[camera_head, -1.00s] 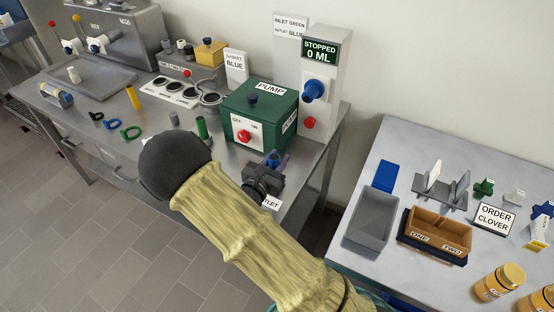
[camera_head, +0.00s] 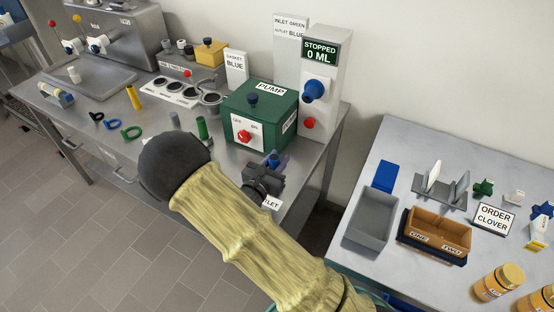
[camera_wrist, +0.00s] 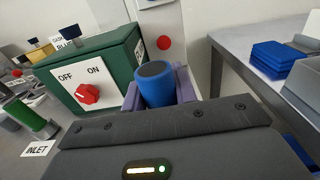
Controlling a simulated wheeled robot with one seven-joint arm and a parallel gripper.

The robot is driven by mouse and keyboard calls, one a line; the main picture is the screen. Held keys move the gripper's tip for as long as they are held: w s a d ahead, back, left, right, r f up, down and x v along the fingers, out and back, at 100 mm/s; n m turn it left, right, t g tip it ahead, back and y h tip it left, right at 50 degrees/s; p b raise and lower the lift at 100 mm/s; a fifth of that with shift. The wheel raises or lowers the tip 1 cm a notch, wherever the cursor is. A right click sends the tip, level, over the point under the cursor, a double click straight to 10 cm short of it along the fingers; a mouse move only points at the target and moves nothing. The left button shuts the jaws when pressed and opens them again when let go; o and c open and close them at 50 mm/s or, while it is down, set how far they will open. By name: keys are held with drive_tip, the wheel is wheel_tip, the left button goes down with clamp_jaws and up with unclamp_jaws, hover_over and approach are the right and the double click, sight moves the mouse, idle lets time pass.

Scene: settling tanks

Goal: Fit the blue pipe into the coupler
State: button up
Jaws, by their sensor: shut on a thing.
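The blue pipe (camera_wrist: 156,86) is a short upright cylinder in the wrist view, between the pale purple fingers of my gripper (camera_wrist: 160,92). My gripper is shut on it. In the head view my gripper (camera_head: 275,161) is at the front right of the green pump box, with only a bit of blue showing between its fingers. The dark gripper body hides the pipe's lower end. I cannot make out the coupler or tell whether the pipe touches it. A partly covered label ending in "TLET" (camera_head: 272,203) shows just in front of my gripper.
The green pump (camera_head: 259,112) with a red knob stands close behind my gripper. A green pipe (camera_wrist: 30,119) stands by the INLET label (camera_wrist: 39,149). The dispenser column (camera_head: 325,85) reads STOPPED 0 ML. A second table (camera_head: 385,150) holds bins at right.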

drive_tip(key=shift+f+b, duration=1.4)
drive_tip(key=shift+f, duration=0.65)
drive_tip(key=o, duration=1.1)
drive_tip(key=b+v, duration=0.2)
drive_tip(key=v, duration=1.5)
drive_tip(key=shift+a, duration=0.2)
drive_tip(key=shift+s+d, duration=0.1)
